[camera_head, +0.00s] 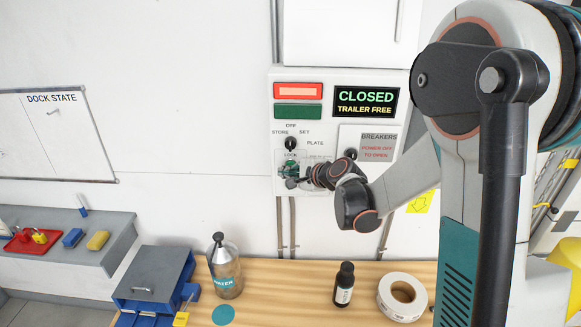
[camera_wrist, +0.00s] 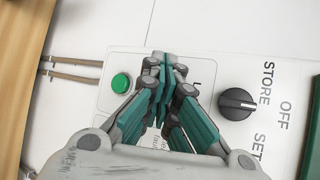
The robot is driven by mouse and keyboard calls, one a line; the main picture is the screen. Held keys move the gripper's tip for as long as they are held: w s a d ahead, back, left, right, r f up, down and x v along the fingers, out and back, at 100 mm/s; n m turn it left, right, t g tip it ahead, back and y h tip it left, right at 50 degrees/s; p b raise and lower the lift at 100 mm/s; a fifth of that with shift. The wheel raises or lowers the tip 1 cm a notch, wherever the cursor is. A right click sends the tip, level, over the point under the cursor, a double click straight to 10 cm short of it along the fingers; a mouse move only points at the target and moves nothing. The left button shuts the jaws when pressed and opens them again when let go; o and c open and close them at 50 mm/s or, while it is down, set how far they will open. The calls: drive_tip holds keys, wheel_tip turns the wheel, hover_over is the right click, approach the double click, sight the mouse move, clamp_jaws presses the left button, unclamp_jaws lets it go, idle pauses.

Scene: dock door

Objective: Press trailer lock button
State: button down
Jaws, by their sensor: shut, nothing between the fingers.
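The control panel (camera_head: 329,118) is on the white wall, with a display reading CLOSED and TRAILER FREE. My gripper (camera_head: 288,175) is at its lower left, just below the LOCK label (camera_head: 291,155). In the wrist view my gripper (camera_wrist: 164,60) is shut and empty, its teal fingers pressed together over the panel. A round green button (camera_wrist: 121,83) shows left of the fingers there, apart from the tips in the picture. The fingers cover part of a label beginning with L (camera_wrist: 196,85) and whatever is behind them. I cannot tell whether the tips touch the panel.
A black selector knob (camera_wrist: 237,104) is close right of the fingers in the wrist view. The breakers cover (camera_head: 367,146) is right of the knob in the head view. Below stands a wooden table (camera_head: 270,295) with a bottle (camera_head: 224,265), dark bottle (camera_head: 344,284) and tape roll (camera_head: 402,297).

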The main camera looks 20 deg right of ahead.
drive_tip(key=shift+w, duration=0.15)
idle(0.5)
drive_tip(key=shift+w+d, duration=0.15)
drive_tip(key=shift+w, duration=0.1)
drive_tip(key=shift+w+d+b, duration=0.1)
drive_tip(key=shift+w+b, duration=0.3)
drive_tip(key=shift+b, duration=0.05)
idle(0.7)
idle(0.4)
drive_tip(key=shift+s+a, duration=0.25)
drive_tip(key=shift+s, duration=0.55)
drive_tip(key=shift+s+a+b, duration=0.15)
drive_tip(key=shift+s+a, duration=0.1)
drive_tip(key=shift+s, duration=0.55)
drive_tip(key=shift+s+a+b, duration=0.2)
drive_tip(key=shift+s+a, duration=0.05)
drive_tip(key=shift+s, duration=0.55)
drive_tip(key=shift+s+a+b, duration=0.15)
drive_tip(key=shift+s+a, duration=0.1)
drive_tip(key=shift+s, duration=0.55)
